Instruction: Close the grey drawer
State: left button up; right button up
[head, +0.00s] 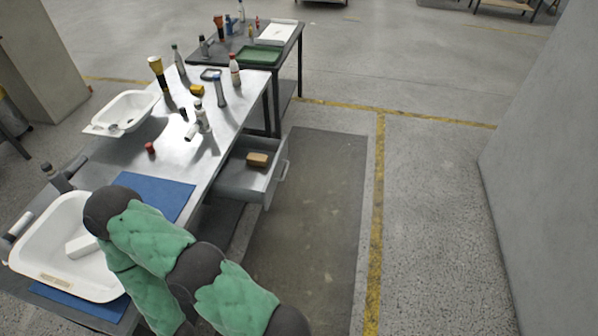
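The grey drawer (240,182) is pulled out from the right side of the metal workbench (215,152). Its front, with a bar handle (284,171), faces right over a dark floor mat. A brown block (257,159) lies inside the drawer. One of my arms, in green padded covers, bends over the near end of the bench at the bottom, apart from the drawer. Neither of my grippers can be made out in the head view.
A smaller white shell (128,108) and several bottles stand farther along the bench. The dark floor mat (325,205) right of the drawer is clear; a wall (545,160) rises far right.

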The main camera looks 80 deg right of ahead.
aim_at(237, 181)
jog(key=l+z, duration=0.1)
jog(key=z, duration=2)
jog(key=i+z, duration=0.55)
jog(key=i+j+z, duration=0.5)
jog(key=i+j, duration=0.2)
